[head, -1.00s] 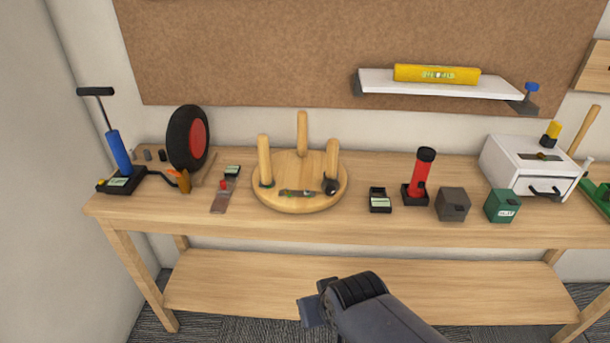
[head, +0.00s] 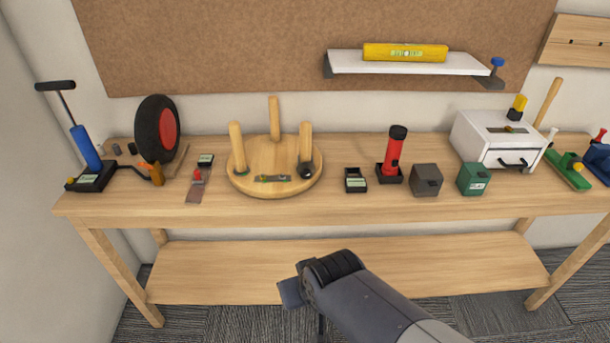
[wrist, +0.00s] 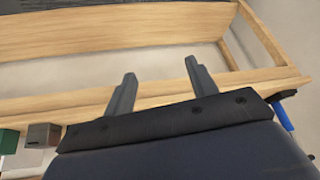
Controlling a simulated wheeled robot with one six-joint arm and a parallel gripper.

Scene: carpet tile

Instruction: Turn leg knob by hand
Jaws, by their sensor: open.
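An upturned round wooden stool (head: 270,188) lies on the bench with three legs pointing up. A black knob (head: 305,171) sits at the foot of its right leg (head: 306,142). A flat tool-like piece (head: 272,178) lies on the seat left of the knob. My gripper (head: 286,293) is in front of the bench and below its top, well apart from the stool. In the wrist view its two fingers (wrist: 160,84) stand apart with nothing between them. The stool and knob cannot be made out in the wrist view.
The bench (head: 400,209) also bears a blue pump (head: 84,148), a wheel (head: 157,130), a small black box (head: 355,180), a red flashlight (head: 393,155), a grey box (head: 426,181), a green box (head: 473,179) and a white drawer unit (head: 495,140). A lower shelf (head: 215,270) runs beneath.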

